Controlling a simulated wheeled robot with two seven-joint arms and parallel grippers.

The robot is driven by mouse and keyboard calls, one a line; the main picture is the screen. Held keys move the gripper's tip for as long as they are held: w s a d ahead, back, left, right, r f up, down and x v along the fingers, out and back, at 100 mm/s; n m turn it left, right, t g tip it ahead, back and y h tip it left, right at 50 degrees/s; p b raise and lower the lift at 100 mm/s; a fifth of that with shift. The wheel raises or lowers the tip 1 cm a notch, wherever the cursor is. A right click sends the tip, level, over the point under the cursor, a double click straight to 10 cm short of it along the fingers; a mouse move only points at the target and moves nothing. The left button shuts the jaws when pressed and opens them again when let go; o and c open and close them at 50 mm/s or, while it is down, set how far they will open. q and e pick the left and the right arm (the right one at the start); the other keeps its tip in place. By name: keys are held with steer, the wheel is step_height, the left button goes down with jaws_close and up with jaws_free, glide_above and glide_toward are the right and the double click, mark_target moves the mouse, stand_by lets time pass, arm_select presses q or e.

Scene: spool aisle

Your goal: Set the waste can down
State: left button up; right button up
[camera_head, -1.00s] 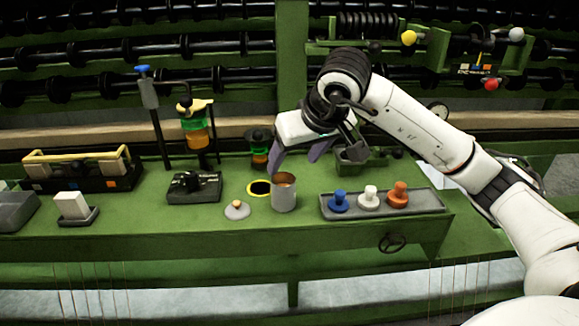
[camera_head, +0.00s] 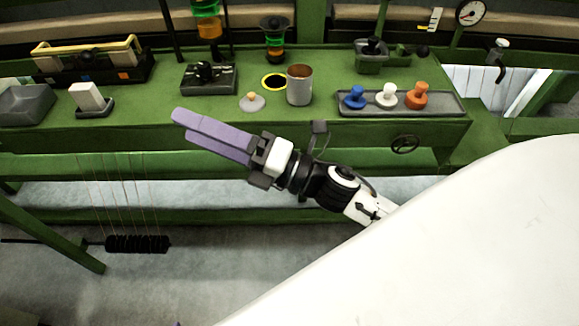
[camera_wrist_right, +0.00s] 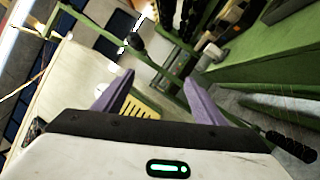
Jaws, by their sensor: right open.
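The waste can (camera_head: 299,86), a grey metal cylinder with an open top and brownish inside, stands upright on the green bench (camera_head: 330,132). It is just right of a yellow-ringed dark hole (camera_head: 274,82) and a grey lid with a tan knob (camera_head: 252,102). My right gripper (camera_head: 183,125) is in front of the bench edge, lower left of the can and apart from it. Its purple fingers point left. The right wrist view shows the fingers (camera_wrist_right: 159,78) spread with nothing between them. My left gripper is not in view.
A grey tray (camera_head: 440,104) with blue, white and orange knobs lies right of the can. A handwheel (camera_head: 404,144) sticks out of the bench front. A dark block (camera_head: 208,78) and a white block on a base (camera_head: 90,98) stand to the left.

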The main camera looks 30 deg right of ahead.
steer(key=s+d+f+m+g+h, duration=0.1)
steer(key=s+d+f+m+h, duration=0.1)
steer(key=f+m+h, duration=0.4)
steer(key=s+d+f+m+g+h, duration=0.1)
steer(key=s+d+f+m, duration=0.2)
steer(key=f+m, duration=0.6)
steer(key=s+d+f+m+g+h, duration=0.1)
steer(key=s+d+f+m+h, duration=0.1)
steer(key=f+m+h, duration=0.4)
steer(key=s+f+m+g+y, duration=0.1)
steer(key=s+f+m+g, duration=0.3)
steer(key=s+f+m, duration=0.3)
step_height(320, 180, down, 4)
steer(key=s, duration=0.2)
steer(key=shift+s+a+y, duration=0.4)
